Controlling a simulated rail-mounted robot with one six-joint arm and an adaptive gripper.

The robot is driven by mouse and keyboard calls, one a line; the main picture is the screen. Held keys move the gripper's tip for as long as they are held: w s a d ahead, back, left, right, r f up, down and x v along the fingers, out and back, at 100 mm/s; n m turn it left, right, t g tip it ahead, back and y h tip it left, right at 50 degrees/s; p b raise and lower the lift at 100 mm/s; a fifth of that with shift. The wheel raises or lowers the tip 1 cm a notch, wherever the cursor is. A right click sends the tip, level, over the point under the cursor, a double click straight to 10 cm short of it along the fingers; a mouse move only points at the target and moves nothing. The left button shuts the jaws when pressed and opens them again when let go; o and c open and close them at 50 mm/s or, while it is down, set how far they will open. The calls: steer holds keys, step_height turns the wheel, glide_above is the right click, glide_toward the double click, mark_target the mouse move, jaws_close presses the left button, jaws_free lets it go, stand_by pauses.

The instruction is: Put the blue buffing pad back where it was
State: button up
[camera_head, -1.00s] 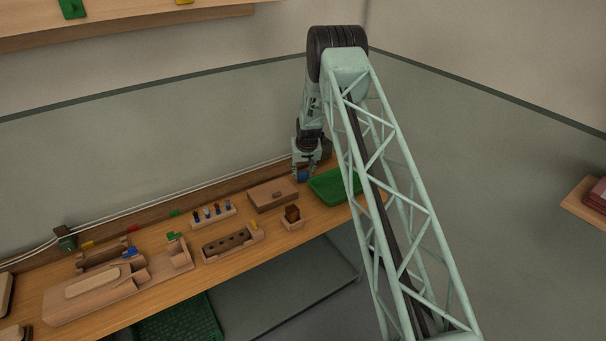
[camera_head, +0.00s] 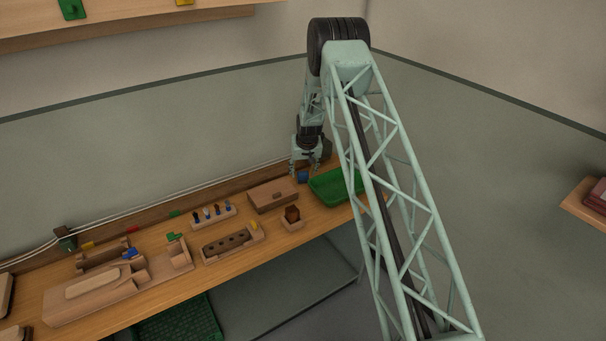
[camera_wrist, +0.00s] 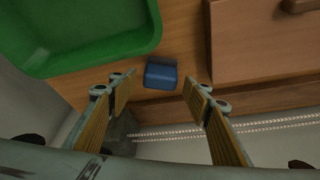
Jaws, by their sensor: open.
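The blue buffing pad (camera_wrist: 161,74) rests on the wooden bench between the green tray and a wooden box. In the head view the pad (camera_head: 303,176) shows as a small blue spot just under my gripper. My gripper (camera_head: 305,169) is open above it, near the back of the bench. In the wrist view the two fingertips of my gripper (camera_wrist: 158,86) stand apart on either side of the pad, with a gap on each side. Nothing is held.
The green tray (camera_wrist: 150,38) lies close on one side of the pad, and the lidded wooden box (camera_wrist: 265,45) on the other. A small wooden holder with a brown block (camera_head: 292,217) and a peg rack (camera_head: 213,216) stand nearby. A cable runs along the back wall.

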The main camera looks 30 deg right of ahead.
steer(key=v, duration=1)
stand_by(0.8)
steer(key=s+a+r, duration=0.3)
steer(key=r, duration=0.4)
steer(key=s+a+r, duration=0.3)
steer(key=r, duration=0.4)
steer(key=s+a+r, duration=0.3)
steer(key=s+r, duration=0.1)
steer(key=r, duration=0.4)
steer(key=s+a+r+n, duration=0.1)
steer(key=s+a+r, duration=0.4)
steer(key=s+r, duration=0.35)
steer(key=s+a+r+n, duration=0.1)
steer(key=s+a+r, duration=0.4)
steer(key=s+r, duration=0.4)
steer(key=s+a+r, duration=0.2)
steer(key=s, duration=0.6)
steer(key=s+a+r+y, duration=0.1)
steer(key=s+a+r, duration=0.15)
steer(key=s, duration=0.55)
steer(key=s+a+r, duration=0.2)
steer(key=s, duration=0.6)
steer(key=s+a+f, duration=0.1)
steer(key=s, duration=0.9)
steer(key=s+a+f+n, duration=0.1)
steer(key=s+a, duration=0.1)
steer(key=s, duration=0.8)
steer(key=shift+s, duration=0.15)
